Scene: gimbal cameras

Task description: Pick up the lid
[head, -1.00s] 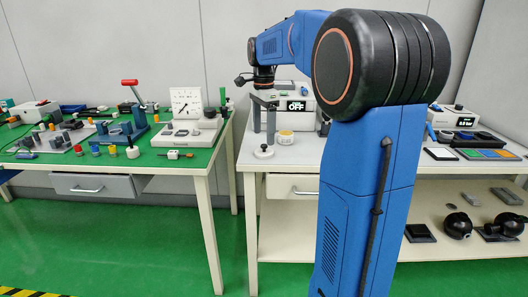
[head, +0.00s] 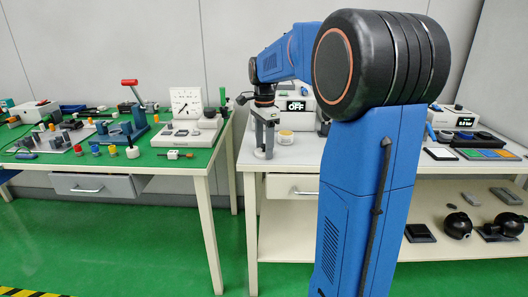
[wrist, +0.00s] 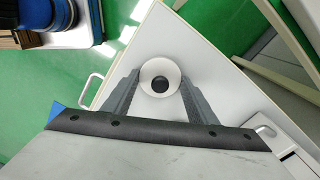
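The lid (wrist: 160,76) is a white disc with a dark round knob in its middle. In the wrist view it lies on the light table top, near the corner. In the head view the lid (head: 263,155) is partly hidden behind my fingers. My gripper (head: 264,149) points down over it at the table's front left. In the wrist view my gripper (wrist: 159,88) is open, with one grey finger on each side of the lid. A gap seems to show between fingers and rim; I cannot tell whether they touch.
A white jar with a yellow label (head: 286,137) stands close to the right of my gripper. A display box (head: 299,106) reading OFF is behind it. A green-topped table (head: 120,165) with tools stands to the left, across a narrow gap.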

